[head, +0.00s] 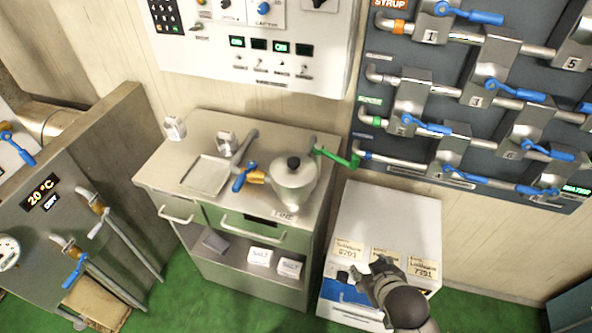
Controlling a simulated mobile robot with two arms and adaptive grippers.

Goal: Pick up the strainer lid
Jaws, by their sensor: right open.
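The steel kettle (289,196) stands upright on the metal cabinet's top. A round metal lid (284,175) with a black knob sits on it; this looks like the strainer lid, though no strainer holes can be made out. A blue-handled valve (244,177) with a brass fitting is at the kettle's left side. My right gripper (359,277) is open and empty, in front of and to the right of the kettle, over the white cabinet's front. It is well apart from the lid. My left gripper is not in view.
The metal cabinet (163,180) also carries a square tray (205,175) and small containers. A green crank handle (340,158) is right of the kettle. Blue-handled pipes (470,15) cover the right wall. The white cabinet's (385,212) top is mostly clear.

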